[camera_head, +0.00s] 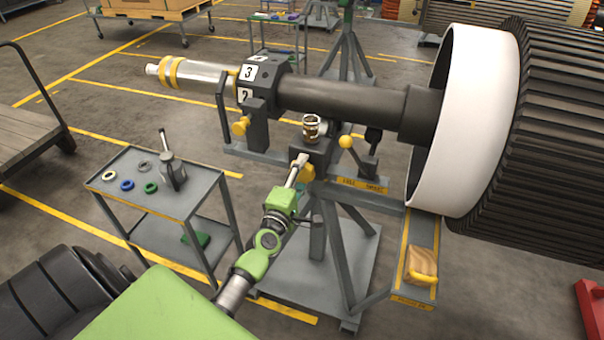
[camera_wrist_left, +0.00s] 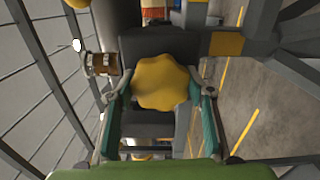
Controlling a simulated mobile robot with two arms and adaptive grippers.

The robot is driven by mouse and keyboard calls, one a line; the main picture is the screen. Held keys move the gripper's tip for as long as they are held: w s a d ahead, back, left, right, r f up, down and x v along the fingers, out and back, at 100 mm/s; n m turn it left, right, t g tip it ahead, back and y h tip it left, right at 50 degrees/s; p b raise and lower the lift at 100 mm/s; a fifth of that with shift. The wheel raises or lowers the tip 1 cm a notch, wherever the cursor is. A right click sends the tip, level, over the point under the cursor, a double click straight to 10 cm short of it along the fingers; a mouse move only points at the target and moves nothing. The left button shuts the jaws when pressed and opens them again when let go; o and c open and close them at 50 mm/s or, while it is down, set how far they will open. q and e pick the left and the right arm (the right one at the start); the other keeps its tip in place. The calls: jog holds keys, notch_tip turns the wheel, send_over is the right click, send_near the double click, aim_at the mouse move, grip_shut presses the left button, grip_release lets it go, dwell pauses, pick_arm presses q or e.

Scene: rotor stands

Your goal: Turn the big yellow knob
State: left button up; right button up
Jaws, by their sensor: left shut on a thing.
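The big yellow knob (camera_head: 308,173) is on the dark block of the rotor stand (camera_head: 330,235), under the shaft. In the left wrist view the knob (camera_wrist_left: 160,82) is a lobed yellow disc facing me. My left gripper (camera_head: 301,165) reaches up to it and is shut on it. In the left wrist view, one finger of the left gripper (camera_wrist_left: 160,98) lies on each side of the knob. The gripper hides part of the knob in the head view. My right gripper is not in view.
Smaller yellow knobs (camera_head: 346,142) sit nearby on the stand. A brass-banded cylinder (camera_head: 311,128) stands just above the gripped knob, and the dark shaft (camera_head: 340,97) runs over it. A grey cart (camera_head: 195,190) with coloured rings stands left. A cloth (camera_head: 423,266) lies on the right shelf.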

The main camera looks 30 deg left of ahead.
pick_arm(q)
jog(key=shift+n, duration=0.6)
jog(key=o, duration=1.1)
jog(key=v, duration=1.2)
